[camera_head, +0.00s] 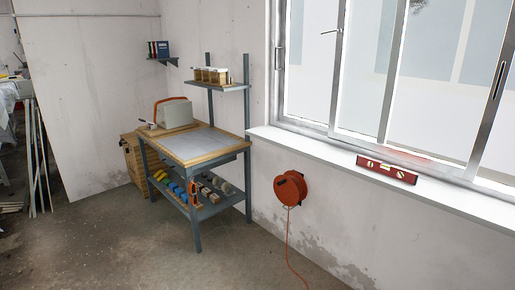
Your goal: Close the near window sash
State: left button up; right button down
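A wide window with a grey metal frame (272,70) fills the upper right. Its near sash, at the right, has a slanted grey upright (493,100) with a long slotted handle (499,80). Further left are more uprights, and the far-left jamb carries another handle (279,58). A small dark latch or lever (331,32) sticks out by one upright. The window's right end and top run out of view. I cannot tell from here how far the sash stands open. Neither of my grippers is in view.
A red spirit level (386,169) lies on the white sill (330,148) below the panes. An orange cable reel (290,188) hangs on the wall, its cord reaching the floor. A workbench (203,145) stands in the corner. The concrete floor (120,240) in front is clear.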

aim_at(504, 63)
jog(key=i+j+u, duration=0.2)
jog(key=i+u, duration=0.2)
jog(key=i, duration=0.2)
jog(key=i+u, duration=0.35)
jog(key=i, duration=0.25)
jog(key=i+l+u, duration=0.1)
jog(key=i+u, duration=0.3)
jog(key=i, duration=0.25)
jog(key=i+l+z, duration=0.15)
jog(key=i+z, duration=0.3)
jog(key=i+j+z, duration=0.1)
jog(key=i+z, duration=0.4)
jog(key=i+j+z, duration=0.25)
jog(key=i+z, duration=0.2)
jog(key=i, duration=0.15)
